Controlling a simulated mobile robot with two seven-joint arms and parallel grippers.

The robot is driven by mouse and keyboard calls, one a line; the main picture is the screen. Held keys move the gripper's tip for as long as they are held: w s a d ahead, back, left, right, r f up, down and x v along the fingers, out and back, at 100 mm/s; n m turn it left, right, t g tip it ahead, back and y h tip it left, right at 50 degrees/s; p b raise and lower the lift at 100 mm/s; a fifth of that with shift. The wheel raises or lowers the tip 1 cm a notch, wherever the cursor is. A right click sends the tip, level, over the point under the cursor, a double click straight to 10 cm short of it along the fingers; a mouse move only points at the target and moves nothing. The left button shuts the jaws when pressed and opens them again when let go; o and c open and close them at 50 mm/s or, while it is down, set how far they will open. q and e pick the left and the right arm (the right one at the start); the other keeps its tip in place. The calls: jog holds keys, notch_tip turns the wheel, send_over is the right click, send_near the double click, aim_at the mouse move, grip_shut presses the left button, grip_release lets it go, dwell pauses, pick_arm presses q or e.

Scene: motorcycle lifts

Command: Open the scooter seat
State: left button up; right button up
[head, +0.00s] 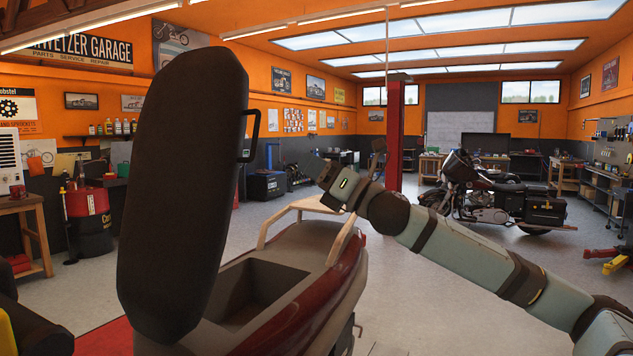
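The scooter seat (185,190) is a long black pad. It stands raised, nearly upright, at left of centre in the head view. A small dark handle loop (252,136) sticks out from its right side. Below it, the red scooter body (318,318) shows an uncovered storage compartment (250,292). A tan rear rack (312,206) is behind the compartment. My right gripper (318,167) is right of the seat, apart from it, above the rack. Its fingers are small and dark, so their opening is unclear. My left gripper is not in view.
A motorcycle (490,195) stands at the back right. A red post (395,135) rises behind my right arm. A red drum (88,215) and a wooden bench (28,232) stand at the left. Open grey floor lies between the scooter and the motorcycle.

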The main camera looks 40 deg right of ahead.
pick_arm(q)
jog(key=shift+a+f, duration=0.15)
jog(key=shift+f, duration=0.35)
pick_arm(e)
jog(key=shift+s+f, duration=0.2)
jog(key=shift+s, duration=0.05)
